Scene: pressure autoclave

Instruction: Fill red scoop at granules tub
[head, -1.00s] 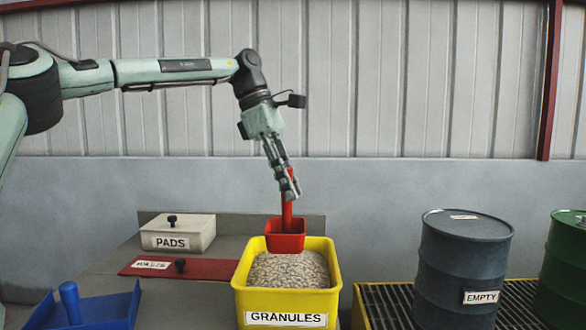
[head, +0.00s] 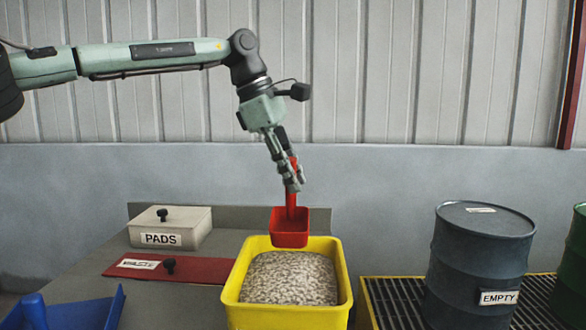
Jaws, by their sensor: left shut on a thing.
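The red scoop (head: 289,229) hangs upright above the yellow granules tub (head: 287,315), over its back part. My left gripper (head: 293,184) is shut on the scoop's red handle. The tub is full of pale grey granules (head: 289,278), heaped up to near the rim. The inside of the scoop shows red at its near wall; I cannot tell whether it holds any granules. The right gripper is not in view.
A blue dustpan-like tool (head: 68,310) is at the front left. A dark drum labelled EMPTY (head: 478,255) stands on a yellow-edged grating (head: 395,295) to the right.

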